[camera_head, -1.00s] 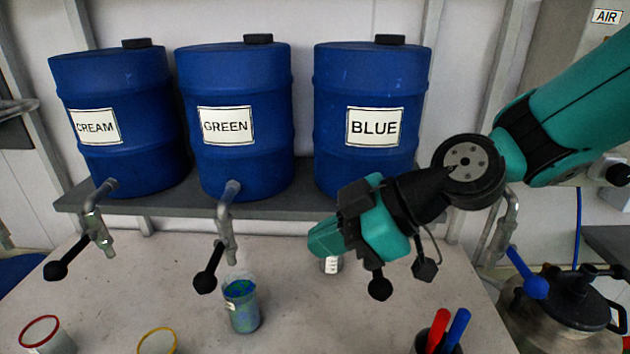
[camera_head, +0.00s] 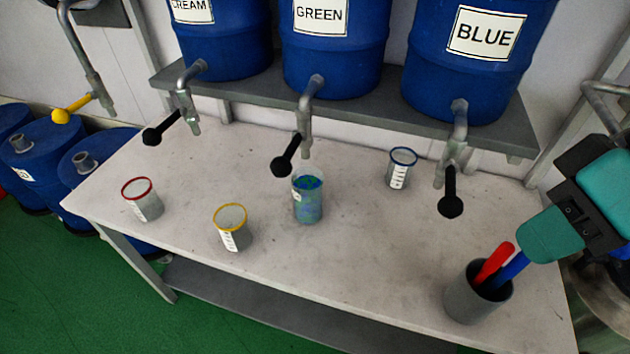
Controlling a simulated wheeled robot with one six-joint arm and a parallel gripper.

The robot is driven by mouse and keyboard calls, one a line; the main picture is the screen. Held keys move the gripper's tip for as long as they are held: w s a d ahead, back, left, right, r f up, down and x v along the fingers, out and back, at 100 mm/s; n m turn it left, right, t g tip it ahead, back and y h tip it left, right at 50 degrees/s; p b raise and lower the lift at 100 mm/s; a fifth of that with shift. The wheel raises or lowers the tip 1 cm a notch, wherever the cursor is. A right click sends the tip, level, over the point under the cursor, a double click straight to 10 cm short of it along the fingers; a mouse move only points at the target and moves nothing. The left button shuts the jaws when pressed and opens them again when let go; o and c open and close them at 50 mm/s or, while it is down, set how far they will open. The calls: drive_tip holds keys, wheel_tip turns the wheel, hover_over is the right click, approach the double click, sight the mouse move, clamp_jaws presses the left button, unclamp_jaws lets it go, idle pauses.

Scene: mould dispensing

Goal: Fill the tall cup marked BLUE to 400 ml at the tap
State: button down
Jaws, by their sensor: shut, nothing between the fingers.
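The blue-rimmed cup (camera_head: 402,170) stands upright on the table, left of the BLUE tap (camera_head: 456,150). It has a scale label; I cannot read a name or see a fill level. The BLUE tap comes from the blue barrel (camera_head: 487,45) labelled BLUE. Its black-knobbed lever (camera_head: 450,205) hangs down, and I see no stream from its spout. A clear cup (camera_head: 308,200) with mottled blue-green contents stands by the GREEN tap (camera_head: 306,120). My gripper (camera_head: 530,240) is shut and empty at the right, near the grey pot.
The grey pot (camera_head: 470,300) holds a red and a blue stick at the table's front right. A red-rimmed cup (camera_head: 148,206) and a yellow-rimmed cup (camera_head: 234,238) stand at the left front. The CREAM tap (camera_head: 186,105) is at the left. The table's middle right is clear.

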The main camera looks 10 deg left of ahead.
sight(289, 167)
idle(0.4)
drive_tip(key=w+a+n+t+y+b, duration=0.1)
drive_tip(key=w+a+n+y, duration=0.2)
drive_tip(key=w+a+n, duration=0.2)
drive_tip(key=w+a+f+n+t+y+b, duration=0.1)
drive_tip(key=w+a+n+t+y+b, duration=0.1)
drive_tip(key=a+n, duration=0.4)
drive_tip(key=w+a+y, duration=0.1)
drive_tip(key=w+a, duration=0.1)
drive_tip(key=a, duration=0.2)
drive_tip(key=shift+w+f+n+y, duration=0.2)
drive_tip(key=shift+w+n+y, duration=0.15)
drive_tip(key=shift+n+y, duration=0.05)
drive_tip(key=shift+a, duration=0.2)
drive_tip(key=p+x, duration=0.3)
drive_tip(key=x, duration=1.1)
drive_tip(key=shift+d, duration=0.1)
drive_tip(key=shift+f, duration=0.1)
